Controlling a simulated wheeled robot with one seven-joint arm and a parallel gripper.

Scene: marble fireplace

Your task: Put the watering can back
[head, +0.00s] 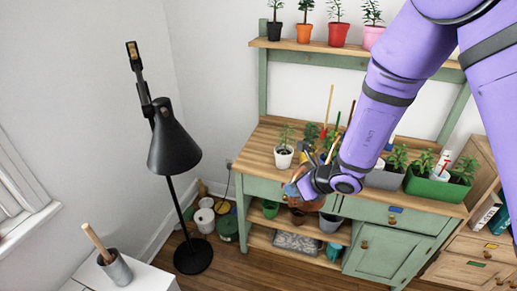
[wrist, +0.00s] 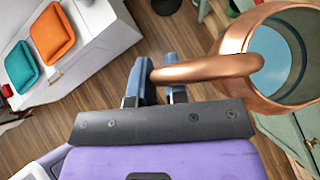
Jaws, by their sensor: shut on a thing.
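The copper watering can (wrist: 236,45) is at the right of the wrist view, its round open top facing the camera and a pale blue surface inside. Its handle (wrist: 215,68) runs between the two blue fingers of my gripper (wrist: 156,78), which is shut on it. In the head view my gripper (head: 298,187) is in front of the left part of the green potting bench (head: 262,187). The can (head: 312,203) shows there as a brown-copper shape, partly hidden by my gripper and wrist. Its spout cannot be made out.
Potted plants stand on the benchtop, including a white pot (head: 283,159) and a green planter (head: 436,186). More pots fill the upper shelf (head: 340,53). A black floor lamp (head: 174,148) stands left. Buckets (head: 205,220) sit by the wall. Floor (head: 245,262) before the bench is clear.

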